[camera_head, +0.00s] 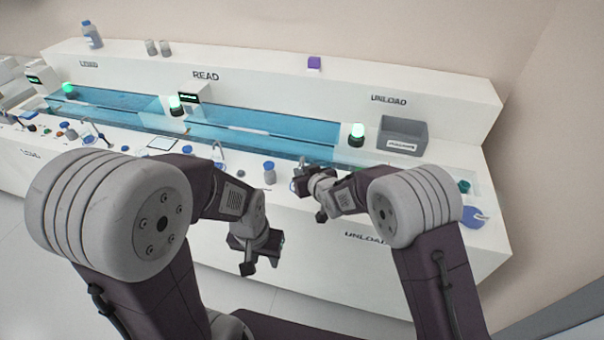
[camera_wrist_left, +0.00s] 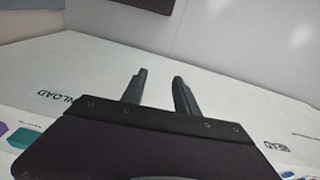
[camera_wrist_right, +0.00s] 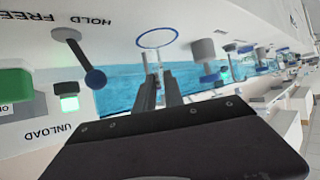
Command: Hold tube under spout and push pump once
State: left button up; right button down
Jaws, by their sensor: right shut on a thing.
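My right gripper (camera_head: 318,180) is over the counter's front edge, right of a blue-capped bottle (camera_head: 269,173). In the right wrist view my right gripper (camera_wrist_right: 157,78) is shut on a thin pale thing, likely the tube, mostly hidden between the fingers. A blue ring (camera_wrist_right: 157,38) shows just beyond the fingertips. My left gripper (camera_head: 247,262) is lower, in front of the counter and apart from it. In the left wrist view my left gripper (camera_wrist_left: 160,85) is open and empty. I cannot clearly pick out the spout or the pump.
A lever with a dark blue ball (camera_wrist_right: 95,78) stands beside the right gripper, near the HOLD and FREE marks. A grey bin (camera_head: 402,136) and a green-lit lamp (camera_head: 357,134) stand behind on the right. Open floor lies below the left gripper.

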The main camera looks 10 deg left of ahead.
pick_arm(q)
jog(key=c, duration=0.3)
jog(key=shift+w+r, duration=0.1)
jog(key=shift+w, duration=0.4)
grip_shut()
jog(key=w+a+r+t, duration=0.1)
jog(key=w+a+r, duration=0.3)
jog(key=w, duration=0.5)
jog(key=w+a+r+t, duration=0.1)
jog(key=w+r, duration=0.4)
jog(key=w, duration=0.4)
jog(key=w+a+r+t, duration=0.1)
jog(key=w+a+r, duration=0.2)
jog(key=w+r, duration=0.35)
jog(key=shift+m, duration=0.3)
jog(key=shift+s+f+x, duration=0.1)
jog(key=shift+s+x, duration=0.1)
jog(key=shift+x, duration=1.1)
jog(key=shift+s+f+x, duration=0.1)
jog(key=shift+s+x, duration=0.1)
jog(key=shift+x, duration=1.15)
jog(key=shift+s+x, duration=0.15)
jog(key=shift+x, duration=1.15)
jog(key=shift+d, duration=0.1)
